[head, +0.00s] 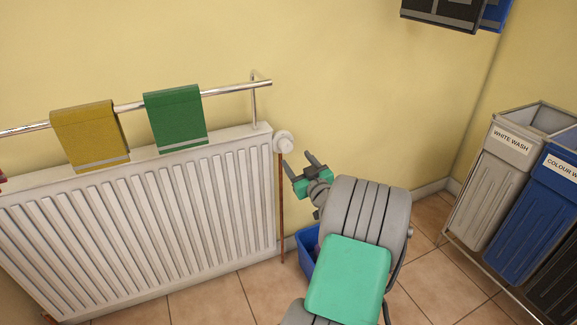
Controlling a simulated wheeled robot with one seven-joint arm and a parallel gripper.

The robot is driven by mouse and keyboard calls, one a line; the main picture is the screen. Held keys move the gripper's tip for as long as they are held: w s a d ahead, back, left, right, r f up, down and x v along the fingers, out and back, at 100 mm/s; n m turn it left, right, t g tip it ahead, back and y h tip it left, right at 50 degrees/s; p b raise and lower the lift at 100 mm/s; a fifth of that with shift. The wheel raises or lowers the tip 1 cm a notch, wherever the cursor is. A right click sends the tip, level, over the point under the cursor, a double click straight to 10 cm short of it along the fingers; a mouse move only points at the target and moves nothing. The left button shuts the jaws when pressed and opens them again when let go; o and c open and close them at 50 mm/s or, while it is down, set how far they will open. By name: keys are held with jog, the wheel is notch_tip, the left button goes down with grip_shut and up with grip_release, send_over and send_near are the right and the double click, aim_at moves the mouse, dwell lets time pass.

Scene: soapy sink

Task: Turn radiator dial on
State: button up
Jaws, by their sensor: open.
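The radiator dial (284,141) is a round white knob at the upper right end of the white radiator (140,215). A copper pipe (281,210) runs down below it to the floor. My gripper (300,163) is open and empty, just right of and slightly below the dial in the picture. Its two fingers point up and left toward the dial and the wall. I see a small gap between the fingers and the dial, but the depth between them is hard to judge. The dial's markings are too small to read.
A metal rail (225,90) above the radiator holds a yellow towel (90,135) and a green towel (176,118). A blue bin (306,250) stands on the floor, partly behind my arm. Laundry bins (490,185) stand at the right. Tiled floor between is clear.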

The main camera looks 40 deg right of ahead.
aim_at(287, 149)
jog(key=x, duration=0.7)
jog(key=shift+w+a+r+b, duration=0.15)
jog(key=shift+w+b, duration=0.05)
jog(key=shift+b, duration=0.1)
grip_shut()
